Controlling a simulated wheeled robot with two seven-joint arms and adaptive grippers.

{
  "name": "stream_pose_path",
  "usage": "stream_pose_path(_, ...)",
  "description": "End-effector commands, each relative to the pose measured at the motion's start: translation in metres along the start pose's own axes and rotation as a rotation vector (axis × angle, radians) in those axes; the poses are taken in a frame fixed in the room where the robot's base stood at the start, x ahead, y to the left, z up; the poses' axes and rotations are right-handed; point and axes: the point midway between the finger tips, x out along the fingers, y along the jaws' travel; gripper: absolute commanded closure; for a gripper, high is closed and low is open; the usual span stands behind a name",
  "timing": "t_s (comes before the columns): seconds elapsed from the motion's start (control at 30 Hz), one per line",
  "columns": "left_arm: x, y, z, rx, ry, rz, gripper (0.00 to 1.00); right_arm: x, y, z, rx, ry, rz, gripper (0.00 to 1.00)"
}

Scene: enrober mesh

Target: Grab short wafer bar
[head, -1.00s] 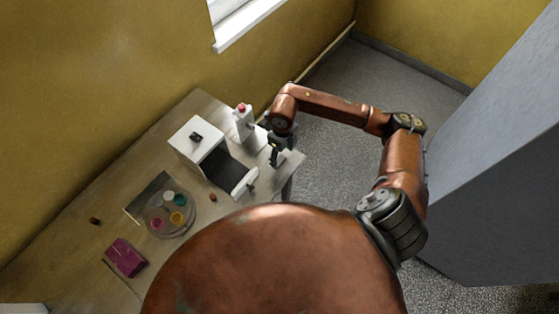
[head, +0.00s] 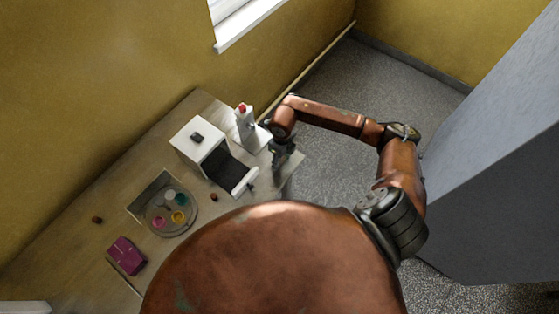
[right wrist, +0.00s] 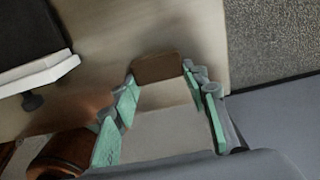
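A short brown wafer bar (right wrist: 157,67) lies on the table near its edge in the right wrist view. My right gripper (right wrist: 160,78) has its two green-padded fingers spread, with the bar at the gap between the fingertips. I cannot tell whether a pad touches it. In the head view my right gripper (head: 279,153) is low over the table's far right corner, and the bar cannot be made out there. My left gripper is not in view.
A white machine (head: 196,138) with a dark belt (head: 226,170) stands left of my right gripper. A white stand with a red top (head: 246,125) is close behind. A round tray (head: 185,227) with coloured cups and a magenta box (head: 126,256) are nearer the left.

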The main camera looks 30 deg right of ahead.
Motion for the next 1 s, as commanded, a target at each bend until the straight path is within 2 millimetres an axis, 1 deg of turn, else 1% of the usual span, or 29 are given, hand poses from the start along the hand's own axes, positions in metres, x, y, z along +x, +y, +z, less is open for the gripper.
stream_pose_path(0.03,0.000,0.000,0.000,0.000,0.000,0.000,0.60,0.000,0.000,0.000,0.000,0.000,0.000,0.66)
stream_pose_path(0.13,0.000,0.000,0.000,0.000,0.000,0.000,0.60,0.000,0.000,0.000,0.000,0.000,0.000,0.73)
stream_pose_path(0.4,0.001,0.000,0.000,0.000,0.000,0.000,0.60,-0.001,0.000,0.000,0.000,-0.001,0.000,0.73)
stream_pose_path(0.57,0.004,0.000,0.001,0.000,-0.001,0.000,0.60,-0.009,-0.001,0.001,-0.001,-0.003,-0.001,0.73)
stream_pose_path(0.67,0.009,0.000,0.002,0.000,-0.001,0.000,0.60,-0.021,-0.001,0.001,-0.002,-0.004,-0.003,0.73)
stream_pose_path(0.73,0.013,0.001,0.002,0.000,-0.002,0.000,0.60,-0.033,-0.001,0.001,-0.003,-0.004,-0.004,0.73)
stream_pose_path(0.87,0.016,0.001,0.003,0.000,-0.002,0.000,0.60,-0.059,0.019,-0.014,-0.007,-0.004,-0.002,0.73)
stream_pose_path(1.0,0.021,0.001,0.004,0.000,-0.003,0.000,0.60,-0.092,0.041,-0.031,-0.006,-0.005,-0.003,0.73)
